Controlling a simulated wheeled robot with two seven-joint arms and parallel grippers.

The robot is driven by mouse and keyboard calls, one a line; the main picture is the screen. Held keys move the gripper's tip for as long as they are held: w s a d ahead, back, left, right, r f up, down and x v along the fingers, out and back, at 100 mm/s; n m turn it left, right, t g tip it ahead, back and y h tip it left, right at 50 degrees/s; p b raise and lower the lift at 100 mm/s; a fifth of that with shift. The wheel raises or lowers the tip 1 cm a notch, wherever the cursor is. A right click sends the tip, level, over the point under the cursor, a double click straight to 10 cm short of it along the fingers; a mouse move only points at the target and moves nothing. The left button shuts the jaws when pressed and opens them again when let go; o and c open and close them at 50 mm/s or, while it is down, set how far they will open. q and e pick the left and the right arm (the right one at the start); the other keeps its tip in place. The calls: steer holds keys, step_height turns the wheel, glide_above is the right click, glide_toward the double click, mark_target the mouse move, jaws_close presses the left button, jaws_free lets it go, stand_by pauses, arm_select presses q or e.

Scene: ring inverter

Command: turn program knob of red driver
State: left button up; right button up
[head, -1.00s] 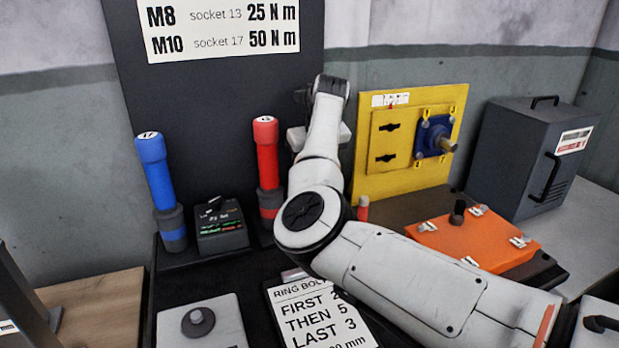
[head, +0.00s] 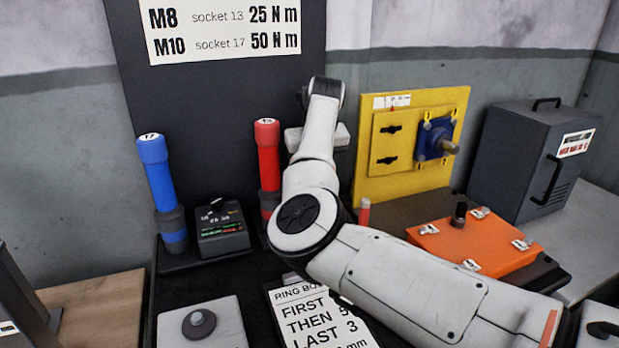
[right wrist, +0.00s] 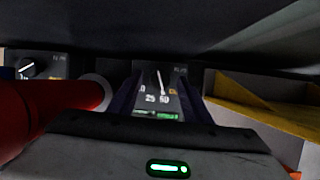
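The red driver (head: 267,160) stands upright in its holder just left of my right arm in the head view. It crosses the left of the right wrist view as a large red cylinder (right wrist: 50,115). A dark controller box (right wrist: 172,72) with a knob whose white pointer is near upright (right wrist: 160,82), the marks 25 and 50 and a green display lies ahead in the right wrist view. My right gripper (right wrist: 158,92) has its dark fingers apart on either side of this box face; contact with the knob cannot be told. My arm hides this box in the head view.
A blue driver (head: 157,180) and its controller box (head: 222,230) stand to the left. A yellow panel (head: 365,150) with a blue fitting (head: 432,142), an orange case (head: 475,245) and a dark grey cabinet (head: 510,160) stand on the right.

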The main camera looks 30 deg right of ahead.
steer(key=b+v, duration=0.1)
steer(key=v, duration=0.9)
steer(key=shift+s, duration=0.15)
